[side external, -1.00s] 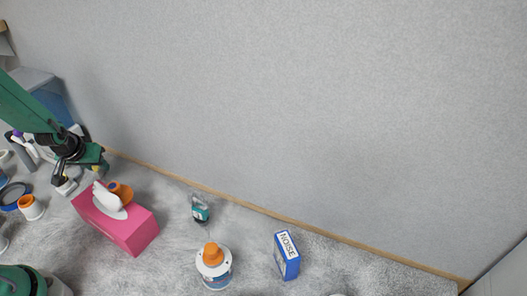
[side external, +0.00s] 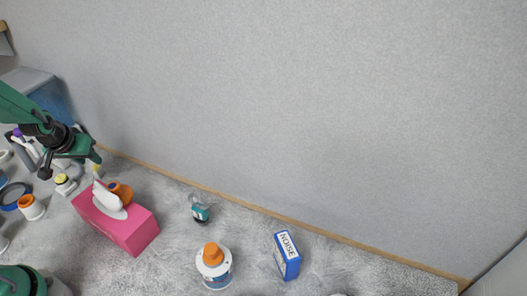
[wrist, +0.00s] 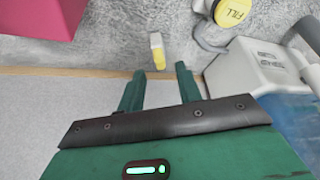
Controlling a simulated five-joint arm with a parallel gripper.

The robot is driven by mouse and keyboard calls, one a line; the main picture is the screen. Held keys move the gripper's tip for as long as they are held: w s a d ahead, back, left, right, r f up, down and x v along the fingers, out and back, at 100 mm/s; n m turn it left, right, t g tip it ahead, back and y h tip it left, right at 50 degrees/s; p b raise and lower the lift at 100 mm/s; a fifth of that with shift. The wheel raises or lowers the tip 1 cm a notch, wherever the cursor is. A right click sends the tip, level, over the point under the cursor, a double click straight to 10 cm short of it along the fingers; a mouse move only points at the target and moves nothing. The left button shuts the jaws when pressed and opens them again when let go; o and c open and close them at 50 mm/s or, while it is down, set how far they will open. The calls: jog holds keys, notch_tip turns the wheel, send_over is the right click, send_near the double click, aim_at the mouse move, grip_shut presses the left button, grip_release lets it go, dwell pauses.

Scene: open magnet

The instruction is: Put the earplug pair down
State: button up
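My gripper (wrist: 160,72) is open in the wrist view, its two green fingers apart with nothing between them. A small yellow-and-white piece (wrist: 157,50), which looks like the earplug pair, lies on the grey speckled surface just beyond the fingertips, apart from them. In the side external view, the earplug pair (side external: 97,171) shows as a small yellow spot behind the pink box, below my gripper (side external: 94,157). Its finer shape is too small to tell there.
A pink tissue box (side external: 120,226) stands close by, with an orange item behind its tissue. A yellow-capped container marked FILL (wrist: 232,11) and a white-and-blue tank (wrist: 255,65) are nearby. A wall rises behind. A bottle (side external: 214,270) and a blue NOISE box (side external: 287,258) stand farther right.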

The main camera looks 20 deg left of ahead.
jog(key=v, duration=0.7)
jog(key=shift+r, duration=0.2)
jog(key=shift+s+d, duration=0.1)
dwell(0.6)
jog(key=s+d+r+m+h, duration=0.1)
jog(key=s+d+r+m, duration=0.1)
jog(key=s+d+r, duration=0.2)
jog(key=s+d+r+m+t+h, duration=0.1)
jog(key=s+d+r+m, duration=0.2)
jog(key=d+r, duration=0.5)
jog(key=shift+s+d, duration=0.9)
jog(key=shift+d, duration=0.7)
jog(key=shift+r, duration=0.1)
